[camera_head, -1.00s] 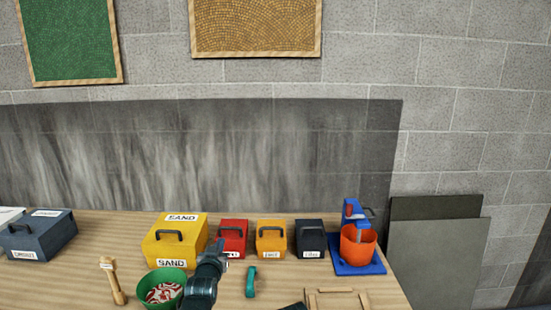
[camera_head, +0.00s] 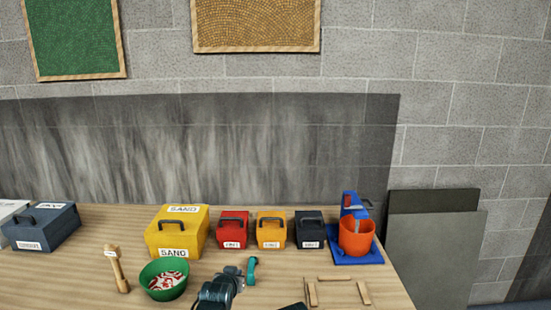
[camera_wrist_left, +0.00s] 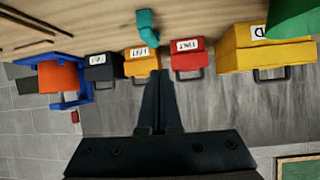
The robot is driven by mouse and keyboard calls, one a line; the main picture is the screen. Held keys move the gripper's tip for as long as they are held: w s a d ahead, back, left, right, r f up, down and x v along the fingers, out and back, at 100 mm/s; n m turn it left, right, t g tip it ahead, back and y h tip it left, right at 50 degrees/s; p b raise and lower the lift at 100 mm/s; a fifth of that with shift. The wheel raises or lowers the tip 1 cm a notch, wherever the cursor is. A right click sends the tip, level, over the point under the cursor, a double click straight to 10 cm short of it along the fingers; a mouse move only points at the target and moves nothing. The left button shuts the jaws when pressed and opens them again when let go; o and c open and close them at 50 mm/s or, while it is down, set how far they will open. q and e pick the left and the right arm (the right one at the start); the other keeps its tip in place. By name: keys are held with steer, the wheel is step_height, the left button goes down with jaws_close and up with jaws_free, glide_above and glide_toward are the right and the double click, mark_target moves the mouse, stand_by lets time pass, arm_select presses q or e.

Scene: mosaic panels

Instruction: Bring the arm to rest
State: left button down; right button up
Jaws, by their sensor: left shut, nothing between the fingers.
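My left arm comes up from the bottom edge in the head view. Its gripper (camera_head: 236,271) is over the table beside a teal curved tool (camera_head: 252,269), left of it and apart or nearly so; the exact gap is hard to tell. In the left wrist view the two dark fingers (camera_wrist_left: 160,76) are together with nothing between them. The teal tool (camera_wrist_left: 147,27) lies just beyond the fingertips there. My right gripper is not clearly seen.
A green bowl (camera_head: 163,280) of red and white pieces and a wooden mallet (camera_head: 118,268) stand left. Yellow (camera_head: 177,232), red (camera_head: 233,229), orange (camera_head: 271,231) and dark (camera_head: 310,231) boxes line the back. An orange bucket (camera_head: 356,238) and a wooden frame (camera_head: 337,279) are right.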

arm_select(q)
steer(key=s+d+f+m+g+b, duration=0.1)
steer(key=s+d+f+g+b, duration=0.15)
steer(key=s+f, duration=0.35)
steer(key=s+d+f+g+b, duration=0.1)
steer(key=s+d+f+g, duration=0.25)
steer(key=s+f, duration=0.35)
steer(key=s+f+g+y+b, duration=0.1)
steer(key=s+g, duration=0.2)
steer(key=s, duration=0.3)
steer(key=s+f+m+g+y+b, duration=0.1)
steer(key=s+f+g, duration=0.1)
steer(key=s, duration=0.4)
steer(key=shift+s+f+g, duration=0.3)
steer(key=shift+s+g, duration=0.05)
steer(key=shift+g, duration=0.25)
